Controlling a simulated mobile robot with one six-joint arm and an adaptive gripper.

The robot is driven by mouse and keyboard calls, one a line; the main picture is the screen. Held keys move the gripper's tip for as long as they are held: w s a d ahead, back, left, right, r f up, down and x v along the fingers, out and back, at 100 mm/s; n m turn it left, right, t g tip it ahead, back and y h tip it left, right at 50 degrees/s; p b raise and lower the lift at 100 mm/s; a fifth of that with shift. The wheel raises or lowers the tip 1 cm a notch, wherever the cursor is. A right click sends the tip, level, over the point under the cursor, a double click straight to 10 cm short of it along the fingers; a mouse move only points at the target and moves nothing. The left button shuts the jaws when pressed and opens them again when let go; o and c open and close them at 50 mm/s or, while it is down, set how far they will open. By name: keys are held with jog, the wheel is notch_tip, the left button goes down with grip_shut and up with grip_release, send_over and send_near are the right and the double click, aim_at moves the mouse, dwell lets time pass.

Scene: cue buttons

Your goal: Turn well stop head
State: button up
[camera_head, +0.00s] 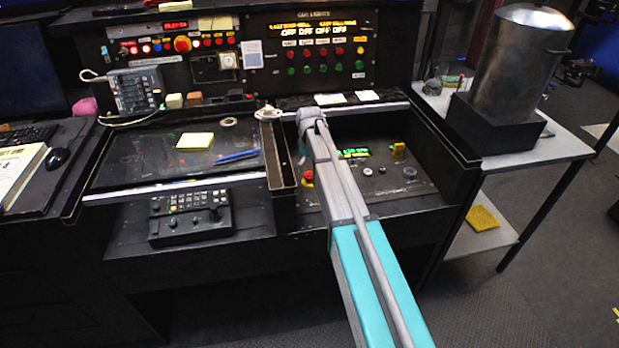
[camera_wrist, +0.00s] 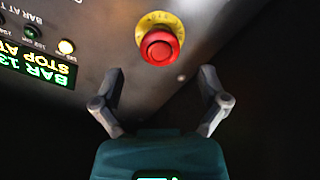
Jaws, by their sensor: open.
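A red mushroom stop head (camera_wrist: 160,46) on a yellow round base shows at the top middle of the wrist view. It sits on a dark panel. In the head view a red stop head (camera_head: 307,178) shows just left of my arm on the right desk panel, partly hidden. My gripper (camera_wrist: 160,73) is open and empty. Its two fingers stand apart, below the stop head in the wrist view, one towards each side of it. The fingers do not appear to touch it. In the head view the fingers cannot be made out behind my arm.
A lit text display (camera_wrist: 35,65) and small lamps lie left of the stop head. Another red button (camera_head: 182,44) is on the upright panel at the back left. A dark divider (camera_head: 278,155) stands left of my arm. A metal pot (camera_head: 518,65) stands at right.

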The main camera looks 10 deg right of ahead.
aim_at(309, 173)
jog(key=shift+f+b, duration=1.3)
jog(key=shift+f, duration=0.3)
jog(key=c, duration=1.1)
jog(key=shift+c, duration=0.2)
